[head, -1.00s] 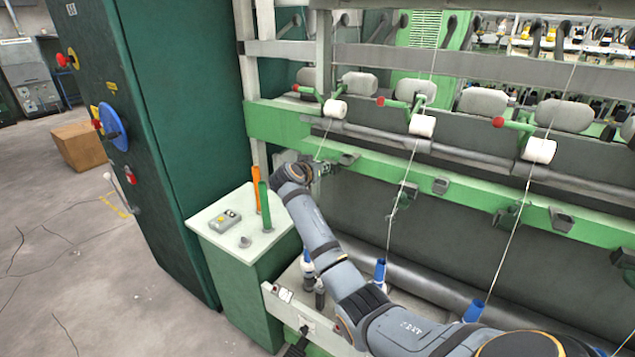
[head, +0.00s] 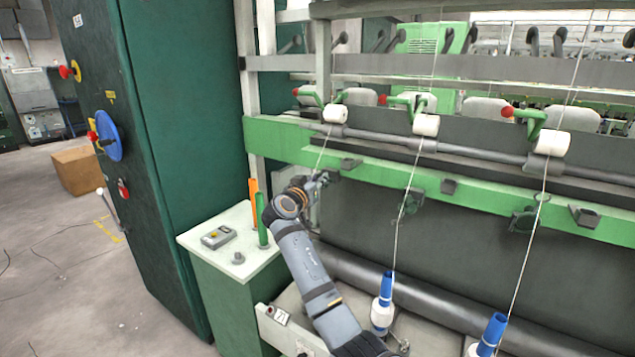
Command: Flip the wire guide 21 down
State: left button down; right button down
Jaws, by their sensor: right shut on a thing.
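My right gripper (head: 320,181) is at the left end of the green rail, just under its front edge. It is shut on a small dark part, which I take to be the wire guide; the fingers mostly hide it, so its tilt cannot be told. A white thread runs down from the left white roller (head: 335,113) to the gripper. Two similar dark wire guides hang along the rail further right, one in the middle (head: 411,202) and one at the right (head: 523,216). No number can be read. My left gripper is not in view.
The green rail (head: 385,174) carries small dark brackets (head: 351,163). Blue-topped bobbins (head: 383,305) stand below, with threads rising past the guides. An orange tube (head: 253,190) and a green tube (head: 262,218) stand on the cabinet (head: 207,262) left of my arm.

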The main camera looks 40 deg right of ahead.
jog(key=shift+f, duration=0.25)
jog(key=c, duration=1.1)
grip_release()
jog(key=shift+r, duration=0.1)
jog(key=shift+c, duration=0.2)
jog(key=v, duration=1.2)
